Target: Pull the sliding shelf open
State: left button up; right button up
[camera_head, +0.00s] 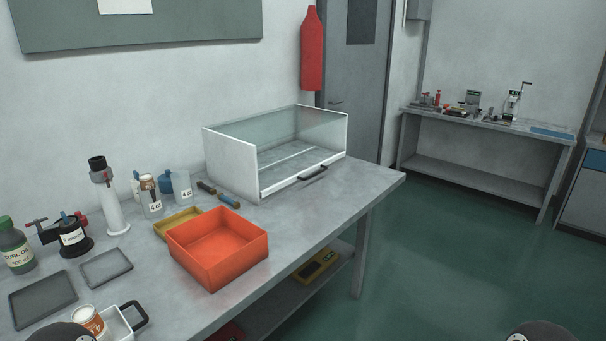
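A white cabinet with clear glass panes (229,163) stands at the back of the grey workbench. The sliding shelf (275,184) is a white panel low in the cabinet, with its front edge in line with the cabinet's front. A black bar handle (312,173) sits on that front edge, toward its right side. Nothing touches the handle. Neither gripper shows; only dark rounded parts of my own arms show at the bottom left and bottom right edges, far from the cabinet.
An orange open box (218,262) stands on the workbench (335,198) in front of the cabinet, with a yellow tray (177,222) behind it. Bottles and jars crowd the left. The bench top right of the orange box, before the handle, is clear.

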aim_at(278, 168)
jog(key=u, duration=0.1)
jog(key=k, duration=0.8)
jog(key=z, duration=0.2)
jog(key=i, duration=0.8)
jog(key=u, duration=0.15)
jog(key=k, duration=1.1)
jog(key=z, duration=0.9)
jog(key=i, duration=1.3)
jog(key=z, duration=0.45)
jog(key=i, duration=1.35)
jog(key=u, duration=0.75)
